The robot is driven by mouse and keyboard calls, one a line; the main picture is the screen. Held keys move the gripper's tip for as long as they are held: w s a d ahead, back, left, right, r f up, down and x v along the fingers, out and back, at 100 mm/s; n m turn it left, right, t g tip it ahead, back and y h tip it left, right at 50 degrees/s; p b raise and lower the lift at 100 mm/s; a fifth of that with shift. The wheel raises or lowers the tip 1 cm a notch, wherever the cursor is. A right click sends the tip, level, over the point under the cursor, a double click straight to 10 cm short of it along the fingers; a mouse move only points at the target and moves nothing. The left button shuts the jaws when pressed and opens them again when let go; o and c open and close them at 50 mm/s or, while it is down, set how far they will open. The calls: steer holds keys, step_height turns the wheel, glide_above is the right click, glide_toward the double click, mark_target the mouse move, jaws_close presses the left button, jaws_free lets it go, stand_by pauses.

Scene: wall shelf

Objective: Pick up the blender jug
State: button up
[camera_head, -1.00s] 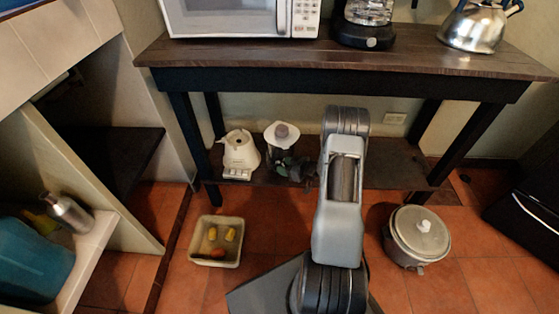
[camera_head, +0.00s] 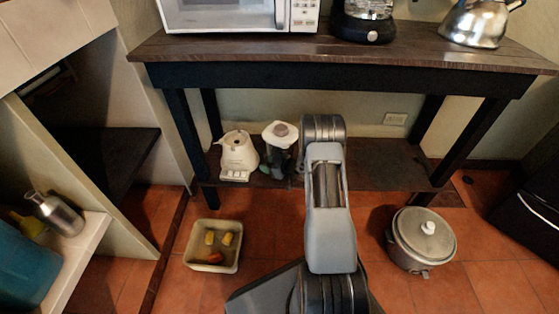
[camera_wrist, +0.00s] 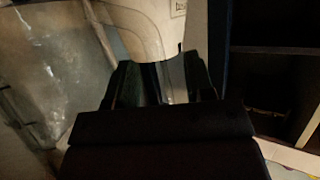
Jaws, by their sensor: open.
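The blender jug (camera_head: 281,155) stands on the low shelf, clear-walled with a white lid, beside the white blender base (camera_head: 238,156). In the wrist view the jug's clear wall (camera_wrist: 60,75) fills the left side, and its pale curved handle (camera_wrist: 145,32) runs down toward my fingers. My gripper (camera_wrist: 162,82) is open, close to the handle, whose lower part appears between the fingertips. I cannot tell whether they touch. In the head view my arm hides most of my gripper, just right of the jug.
The wooden table top (camera_head: 330,52) overhangs the low shelf (camera_head: 385,165). A microwave (camera_head: 225,14), coffee maker (camera_head: 364,20) and kettle (camera_head: 474,22) stand above. A tray (camera_head: 190,256) and a lidded pot (camera_head: 422,238) are on the floor. The shelf right of my arm is clear.

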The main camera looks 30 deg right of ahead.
jaws_close()
stand_by(0.3)
stand_by(0.3)
